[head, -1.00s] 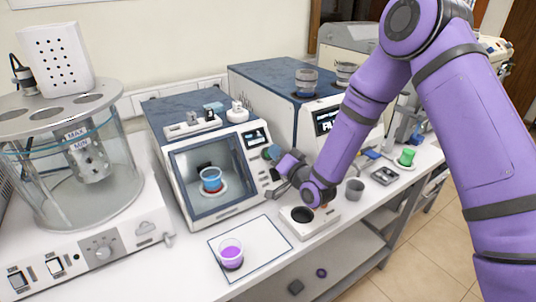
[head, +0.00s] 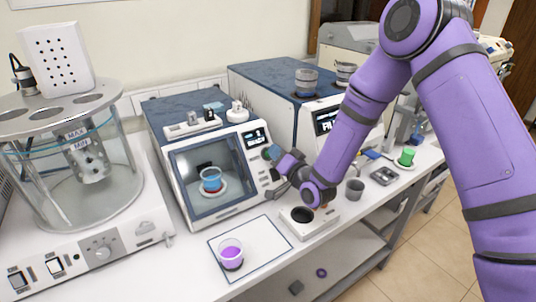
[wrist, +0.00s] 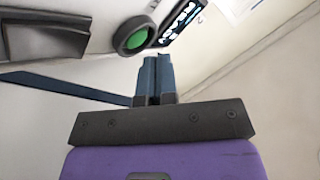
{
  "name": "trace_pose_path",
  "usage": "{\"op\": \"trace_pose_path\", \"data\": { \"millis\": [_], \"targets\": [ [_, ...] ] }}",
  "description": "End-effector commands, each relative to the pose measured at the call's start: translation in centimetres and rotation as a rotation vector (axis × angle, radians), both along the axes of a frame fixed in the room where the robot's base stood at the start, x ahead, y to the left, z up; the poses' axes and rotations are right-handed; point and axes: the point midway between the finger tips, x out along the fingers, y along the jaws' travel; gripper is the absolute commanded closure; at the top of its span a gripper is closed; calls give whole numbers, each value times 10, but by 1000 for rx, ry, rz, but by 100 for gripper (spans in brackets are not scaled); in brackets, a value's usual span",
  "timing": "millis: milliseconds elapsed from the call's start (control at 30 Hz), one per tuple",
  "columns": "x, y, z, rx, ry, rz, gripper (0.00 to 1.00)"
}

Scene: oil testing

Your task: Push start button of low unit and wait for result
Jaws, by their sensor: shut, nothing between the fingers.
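The low unit (head: 223,212) is a white box with a blue top and a window in front. A cup with blue and red contents (head: 211,180) stands inside it. Its small lit display (head: 256,137) is on the right of its front. In the wrist view, the shut fingertips (wrist: 156,58) point toward the unit's face, just below a round green button with a dark ring (wrist: 136,38). A lit display (wrist: 181,20) sits beside the button. I cannot tell whether the fingertips touch anything.
A taller unit (head: 270,82) with a lit display stands behind to the right. A cup of purple liquid (head: 231,254) stands on the bench in front. A small white device (head: 308,226) lies below my wrist. A glass bath (head: 70,185) stands at the left.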

Motion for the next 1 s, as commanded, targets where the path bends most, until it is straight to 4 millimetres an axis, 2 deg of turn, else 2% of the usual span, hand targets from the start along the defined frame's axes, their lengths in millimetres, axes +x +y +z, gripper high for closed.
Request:
{"op": "trace_pose_path", "data": {
  "millis": [1000],
  "targets": [
    [7,5,-6,0,0,0,100]
  ]
}}
